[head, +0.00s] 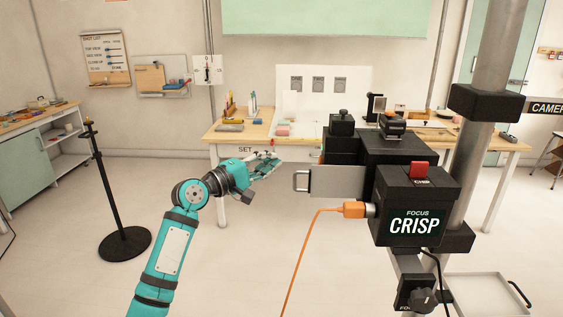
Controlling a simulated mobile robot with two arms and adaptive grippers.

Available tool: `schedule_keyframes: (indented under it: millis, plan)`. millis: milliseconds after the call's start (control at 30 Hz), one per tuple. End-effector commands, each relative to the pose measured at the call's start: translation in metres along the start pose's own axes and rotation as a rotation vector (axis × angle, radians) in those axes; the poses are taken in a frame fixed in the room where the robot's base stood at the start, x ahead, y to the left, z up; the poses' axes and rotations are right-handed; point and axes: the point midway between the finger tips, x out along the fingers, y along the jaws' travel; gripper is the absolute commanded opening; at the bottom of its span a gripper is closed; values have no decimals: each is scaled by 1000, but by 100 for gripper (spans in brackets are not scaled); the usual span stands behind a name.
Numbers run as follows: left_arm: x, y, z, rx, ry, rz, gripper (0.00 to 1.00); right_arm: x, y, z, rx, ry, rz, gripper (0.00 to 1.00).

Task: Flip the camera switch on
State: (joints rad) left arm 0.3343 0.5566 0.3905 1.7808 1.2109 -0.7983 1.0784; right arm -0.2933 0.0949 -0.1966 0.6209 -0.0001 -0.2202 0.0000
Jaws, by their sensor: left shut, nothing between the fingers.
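The black camera (404,152) is mounted on a grey metal pole (480,110) at the right of the head view. A red rocker switch (420,170) sits on top of its near box, with a small label below it too small to read for certain. Whether the switch is on or off, I cannot tell. A screen (414,222) on the near face reads "FOCUS CRISP". My left gripper (275,161) is shut and empty, left of the camera and apart from it. My right gripper is not in view.
An orange plug (354,210) with a hanging cable is in the camera's left side. A silver plate with a handle (336,181) sticks out left of the camera. A worktable (240,137) stands behind. A black stand (124,242) is at left. The floor between is clear.

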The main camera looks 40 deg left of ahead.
Motion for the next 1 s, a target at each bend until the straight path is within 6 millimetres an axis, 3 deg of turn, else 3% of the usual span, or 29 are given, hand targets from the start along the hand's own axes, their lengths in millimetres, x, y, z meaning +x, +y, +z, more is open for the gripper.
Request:
schedule_keyframes:
  millis: [200,433,800,900,1000]
  plan:
    - [-18,2,0,1,0,-1,0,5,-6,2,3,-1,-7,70]
    - [-19,4,0,0,0,0,0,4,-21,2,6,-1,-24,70]
    - [-19,3,0,0,1,-1,0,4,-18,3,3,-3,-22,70]
    - [-16,-12,-4,5,12,-23,0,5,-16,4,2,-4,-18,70]
    - [-9,-53,-14,24,47,-85,0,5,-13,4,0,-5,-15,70]
